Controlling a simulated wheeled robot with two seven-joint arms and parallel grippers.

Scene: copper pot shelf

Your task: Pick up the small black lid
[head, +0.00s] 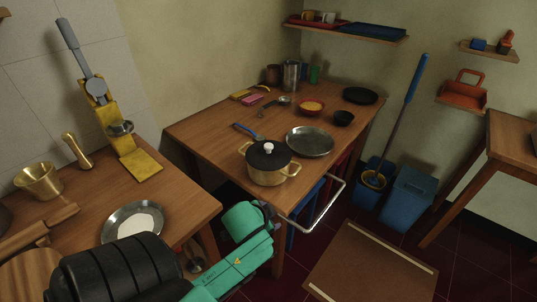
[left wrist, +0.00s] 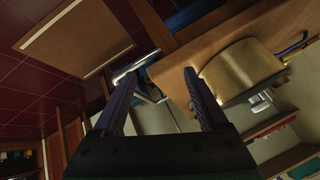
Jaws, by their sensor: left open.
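A black lid with a white knob (head: 269,149) sits on a brass pot (head: 267,175) near the front edge of the middle table. A flat black disc (head: 360,95) lies at that table's back right; I cannot tell whether it is a lid or a pan. My left gripper (head: 268,211) is low in front of the table edge, below the pot and apart from it. In the left wrist view its fingers (left wrist: 160,76) are spread and empty, with the brass pot (left wrist: 240,70) beyond the right finger. My right gripper is out of view.
A metal plate (head: 310,141), a red bowl (head: 311,107) and a black bowl (head: 344,118) stand near the pot. A metal rail (head: 325,205) juts from the table front. A left-hand table holds a yellow press (head: 130,155) and a plate (head: 132,221).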

